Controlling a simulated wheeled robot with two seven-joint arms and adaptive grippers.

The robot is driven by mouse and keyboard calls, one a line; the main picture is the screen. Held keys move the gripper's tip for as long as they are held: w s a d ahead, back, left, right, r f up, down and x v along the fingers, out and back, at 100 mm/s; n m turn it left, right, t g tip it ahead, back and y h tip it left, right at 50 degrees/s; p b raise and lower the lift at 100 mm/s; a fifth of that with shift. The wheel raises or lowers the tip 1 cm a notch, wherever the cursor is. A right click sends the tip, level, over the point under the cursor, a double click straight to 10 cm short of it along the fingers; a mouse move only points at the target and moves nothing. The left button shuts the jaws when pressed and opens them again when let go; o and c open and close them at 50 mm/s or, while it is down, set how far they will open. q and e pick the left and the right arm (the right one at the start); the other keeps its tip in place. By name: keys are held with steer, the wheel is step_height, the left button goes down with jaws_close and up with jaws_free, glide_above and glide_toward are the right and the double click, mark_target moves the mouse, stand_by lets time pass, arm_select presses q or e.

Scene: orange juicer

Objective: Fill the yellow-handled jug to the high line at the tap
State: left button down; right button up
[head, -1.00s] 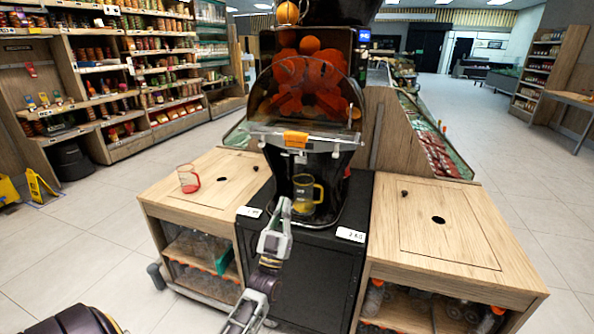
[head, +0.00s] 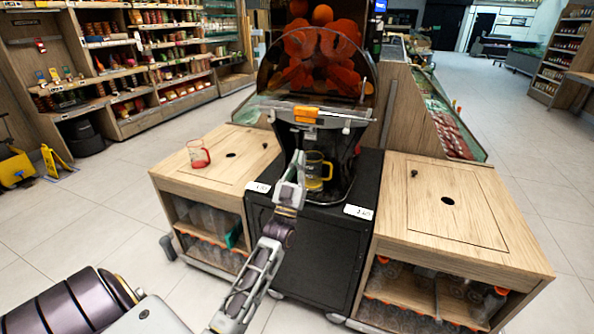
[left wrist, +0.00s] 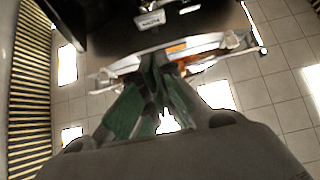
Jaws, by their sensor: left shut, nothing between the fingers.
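The clear jug with a yellow handle (head: 314,172) stands upright in the juicer's bay, under the tap area, in the head view. Its lower part looks yellow; I cannot tell base from juice, and no high line can be read. My left gripper (head: 299,158) is shut and empty, raised in front of the bay at the jug's left. The tap (head: 310,135) is partly visible below the orange label. In the left wrist view the closed fingers (left wrist: 163,62) point toward the juicer front with its orange label (left wrist: 176,48). My right gripper is out of view.
The juicer (head: 322,65) stands on a black cabinet (head: 318,240). A red-handled jug (head: 198,154) stands on the left wooden counter (head: 240,140). The right wooden counter (head: 440,200) is largely clear, with a hole and a small dark knob.

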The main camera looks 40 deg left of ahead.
mark_target(311, 133)
arm_select(q)
steer(key=w+a+r+b, duration=0.1)
steer(key=w+r, duration=0.1)
steer(key=w, duration=0.4)
steer(key=shift+a+r, duration=0.15)
steer(key=shift+a, duration=0.05)
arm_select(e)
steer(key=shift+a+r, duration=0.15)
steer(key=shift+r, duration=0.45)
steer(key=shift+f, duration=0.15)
arm_select(q)
steer(key=shift+w+b, duration=0.1)
steer(key=shift+b, duration=0.25)
